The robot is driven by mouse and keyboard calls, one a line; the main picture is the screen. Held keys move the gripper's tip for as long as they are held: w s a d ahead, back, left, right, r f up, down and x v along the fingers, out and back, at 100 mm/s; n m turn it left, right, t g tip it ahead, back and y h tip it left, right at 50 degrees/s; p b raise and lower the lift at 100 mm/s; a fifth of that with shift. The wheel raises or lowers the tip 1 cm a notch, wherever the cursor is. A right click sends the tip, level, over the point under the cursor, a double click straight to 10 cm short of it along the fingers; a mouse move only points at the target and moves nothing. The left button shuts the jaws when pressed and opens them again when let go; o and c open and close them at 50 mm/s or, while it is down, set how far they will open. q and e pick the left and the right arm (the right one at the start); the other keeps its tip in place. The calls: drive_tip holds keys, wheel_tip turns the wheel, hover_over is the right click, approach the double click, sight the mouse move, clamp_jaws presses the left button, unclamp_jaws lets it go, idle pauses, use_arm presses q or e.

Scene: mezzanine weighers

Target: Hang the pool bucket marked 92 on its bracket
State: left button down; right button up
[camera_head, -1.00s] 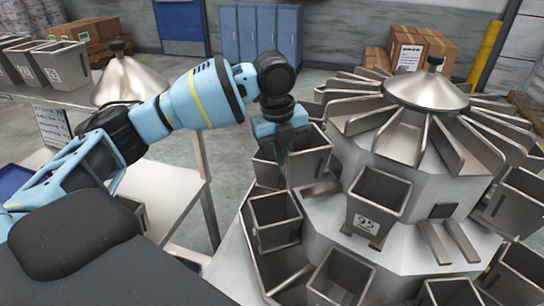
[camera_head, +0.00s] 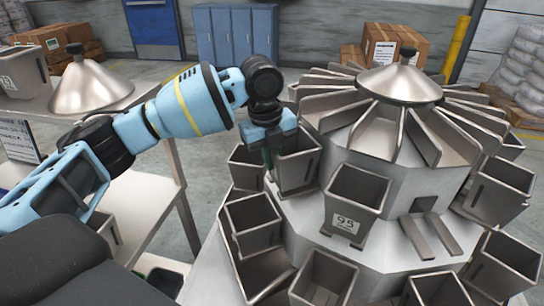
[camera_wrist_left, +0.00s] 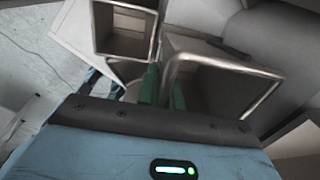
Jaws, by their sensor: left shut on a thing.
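My left gripper (camera_head: 268,152) is shut on a steel pool bucket (camera_head: 297,168), held upright by its left side close against the weigher body. In the left wrist view the green fingers (camera_wrist_left: 164,88) pinch the wall of this bucket (camera_wrist_left: 225,82), whose open mouth shows at the right. The number on the held bucket is not visible. The held bucket is over the spot of a bracket beside it, and I cannot tell if it rests on it. My right gripper is out of view.
An empty two-pronged bracket (camera_head: 430,235) shows to the right of the labelled bucket. Other buckets (camera_head: 252,220) ring the weigher closely, below and left of the gripper. A bench (camera_head: 150,215) with a steel cone (camera_head: 90,88) stands at left.

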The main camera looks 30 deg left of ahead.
use_arm(q)
drive_tip(key=shift+f, duration=0.4)
idle(0.3)
drive_tip(key=c, duration=1.6)
unclamp_jaws()
drive_tip(key=shift+o, duration=0.6)
drive_tip(key=shift+f, duration=0.1)
drive_tip(key=r, duration=0.6)
drive_tip(key=shift+s+a+r, duration=0.25)
drive_tip(key=shift+s+r, duration=0.05)
drive_tip(key=shift+r, duration=0.1)
drive_tip(key=shift+s+r, duration=0.1)
drive_tip(key=shift+r, duration=0.45)
